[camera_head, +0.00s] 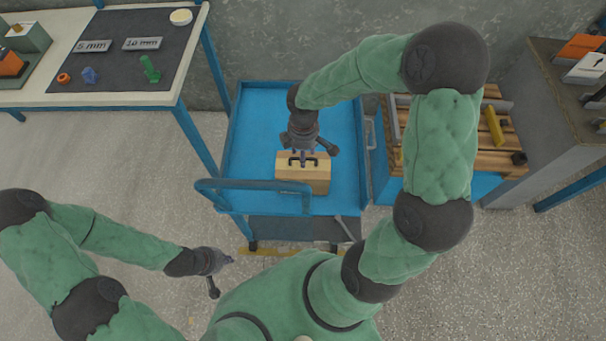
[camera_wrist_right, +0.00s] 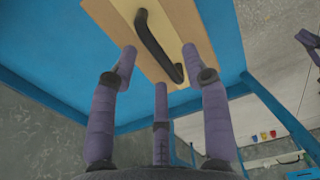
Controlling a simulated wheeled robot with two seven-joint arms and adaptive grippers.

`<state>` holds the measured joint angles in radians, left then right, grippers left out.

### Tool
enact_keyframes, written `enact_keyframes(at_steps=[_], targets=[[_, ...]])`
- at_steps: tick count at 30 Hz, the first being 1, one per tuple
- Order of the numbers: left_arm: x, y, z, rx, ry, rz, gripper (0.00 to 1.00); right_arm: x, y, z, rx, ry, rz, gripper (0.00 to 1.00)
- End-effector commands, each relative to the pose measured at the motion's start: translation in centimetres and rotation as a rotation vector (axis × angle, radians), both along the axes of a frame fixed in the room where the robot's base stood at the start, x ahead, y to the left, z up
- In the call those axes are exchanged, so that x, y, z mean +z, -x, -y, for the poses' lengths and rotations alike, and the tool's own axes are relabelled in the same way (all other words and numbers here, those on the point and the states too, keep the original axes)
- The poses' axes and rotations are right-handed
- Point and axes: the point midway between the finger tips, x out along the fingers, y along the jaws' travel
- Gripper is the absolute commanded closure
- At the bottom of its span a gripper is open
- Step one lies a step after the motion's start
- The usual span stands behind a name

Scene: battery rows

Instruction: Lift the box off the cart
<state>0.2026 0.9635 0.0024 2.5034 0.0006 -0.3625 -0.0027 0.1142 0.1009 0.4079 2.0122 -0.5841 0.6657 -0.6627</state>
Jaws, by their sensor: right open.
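The box (camera_head: 303,182) is light wood-coloured with a dark handle on top and sits on the top deck of the blue cart (camera_head: 255,130). In the right wrist view the box (camera_wrist_right: 195,30) and its black handle (camera_wrist_right: 155,45) are close in front of the fingers. My right gripper (camera_head: 305,150) is over the box, pointing down, its fingers spread around the handle's area and not closed on it. My left gripper (camera_head: 220,275) is low at the left of the cart, empty, with its fingers apart.
A blue push bar (camera_head: 250,188) runs along the cart's near edge. A table (camera_head: 110,98) with a dark mat and small parts stands at the left. Slatted wood with tools (camera_head: 490,130) and a grey cabinet (camera_head: 545,130) stand at the right. The deck around the box is clear.

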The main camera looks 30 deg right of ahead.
Motion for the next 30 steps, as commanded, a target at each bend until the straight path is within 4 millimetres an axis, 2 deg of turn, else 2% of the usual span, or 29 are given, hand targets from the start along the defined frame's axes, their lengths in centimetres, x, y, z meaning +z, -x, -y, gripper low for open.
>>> enact_keyframes(at_steps=[1, 5, 13, 18, 30], targets=[[-0.9, 0.0, 0.0, 0.0, 0.0, 0.0, 1.0, -1.1, -0.1, 0.0, 0.0, 0.0, 0.0, 0.52], [-1.7, 0.0, 0.0, 0.0, 0.0, 0.0, 1.0, -2.7, 0.0, 0.0, 0.0, 0.0, -0.001, 0.52], [-1.6, 0.0, 0.0, 0.0, 0.0, 0.0, 1.0, -2.8, -0.1, 0.0, 0.0, 0.0, 0.001, 0.52], [-1.6, 0.0, 0.0, 0.0, 0.0, 0.0, 1.0, -2.8, -0.1, 0.0, 0.0, 0.0, 0.001, 1.0], [-1.5, 0.0, 0.0, 0.0, 0.0, 0.0, 1.0, -2.5, -0.3, 0.0, -0.001, 0.001, 0.007, 1.0]])
